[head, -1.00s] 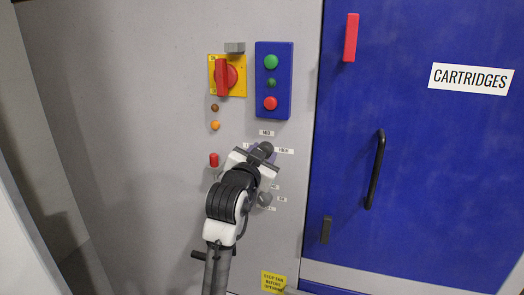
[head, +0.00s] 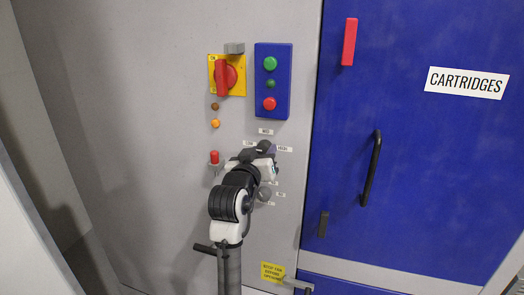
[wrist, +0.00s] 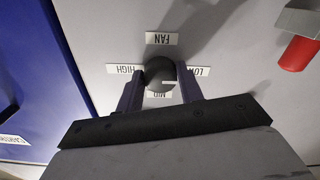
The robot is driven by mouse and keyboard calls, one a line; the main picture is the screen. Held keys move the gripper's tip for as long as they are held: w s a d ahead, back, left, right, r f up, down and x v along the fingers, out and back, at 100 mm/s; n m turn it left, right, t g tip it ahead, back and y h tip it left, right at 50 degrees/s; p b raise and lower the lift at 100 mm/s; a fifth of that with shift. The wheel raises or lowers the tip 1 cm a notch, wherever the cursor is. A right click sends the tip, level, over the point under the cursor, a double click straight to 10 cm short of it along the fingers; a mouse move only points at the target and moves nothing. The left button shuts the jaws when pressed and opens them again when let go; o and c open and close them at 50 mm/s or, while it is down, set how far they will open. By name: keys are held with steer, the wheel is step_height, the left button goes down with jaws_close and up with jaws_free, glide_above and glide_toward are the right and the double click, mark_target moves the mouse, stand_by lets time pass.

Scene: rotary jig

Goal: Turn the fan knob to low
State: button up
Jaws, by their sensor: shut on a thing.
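The dark round fan knob (head: 264,147) is on the grey panel, below the blue button box. It also shows in the wrist view (wrist: 159,69). There, labels surround it: FAN (wrist: 168,38), HIGH (wrist: 124,69), MID (wrist: 157,94) and LOW (wrist: 200,71), partly covered by a finger. The wrist view is upside down compared with the head view. My gripper (wrist: 161,84) is shut on the knob, one finger on each side. A short pale mark shows on the knob, but I cannot tell its setting surely. In the head view my gripper (head: 260,162) hides the knob's lower part.
A second grey knob (head: 264,195) is just below my gripper. A red-capped switch (head: 214,157) sticks out to the left. Above are a red rotary switch (head: 226,76) and the button box (head: 272,80). A blue door (head: 420,170) with a black handle (head: 371,168) is at right.

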steer(key=shift+f, duration=0.1)
stand_by(0.3)
steer(key=o, duration=1)
steer(key=b+v, duration=0.3)
steer(key=v, duration=1.1)
steer(key=shift+b, duration=0.3)
